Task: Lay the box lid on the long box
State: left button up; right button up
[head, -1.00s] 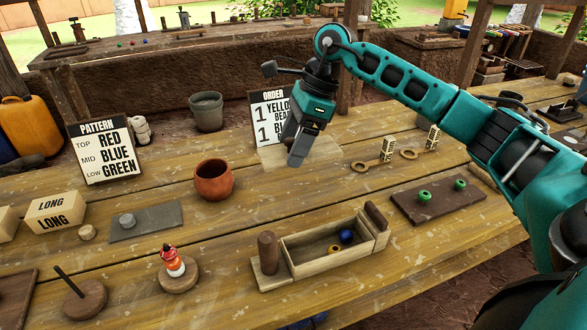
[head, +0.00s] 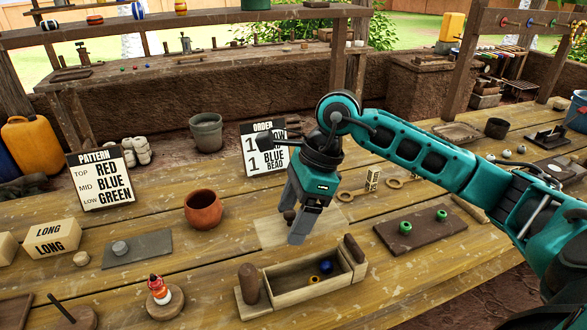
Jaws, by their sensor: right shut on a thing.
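The long box (head: 279,298) is an open wooden box at the lower middle of the head view, with an upright block at each end. A blue bead (head: 326,266) and a yellow bead (head: 313,280) lie inside it. The box lid (head: 265,230) is a pale flat board just behind the long box, with a dark knob (head: 289,216) partly hidden by my fingers. My right gripper (head: 297,238) points down and is shut on the lid, its fingers covering the grasp. I cannot tell how high the lid is. My left gripper is out of view.
A red-brown pot (head: 202,209) stands left of the lid, and a dark board with green beads (head: 425,232) lies to the right. The order card (head: 264,150) stands behind. A clown-like figure (head: 158,290) stands left of the long box.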

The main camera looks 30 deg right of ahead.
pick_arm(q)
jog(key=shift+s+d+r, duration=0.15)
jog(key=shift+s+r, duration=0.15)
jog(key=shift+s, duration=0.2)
pick_arm(e)
jog(key=s, duration=0.2)
jog(key=s+a+f, duration=0.1)
jog(key=s, duration=0.1)
jog(key=shift+f, duration=0.1)
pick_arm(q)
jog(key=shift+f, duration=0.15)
pick_arm(e)
jog(key=shift+w, duration=0.1)
notch_tip(320, 180, down, 4)
jog(key=b, duration=0.4)
jog(key=shift+f, duration=0.1)
jog(key=shift+f+b, duration=0.4)
jog(key=shift+b, duration=0.05)
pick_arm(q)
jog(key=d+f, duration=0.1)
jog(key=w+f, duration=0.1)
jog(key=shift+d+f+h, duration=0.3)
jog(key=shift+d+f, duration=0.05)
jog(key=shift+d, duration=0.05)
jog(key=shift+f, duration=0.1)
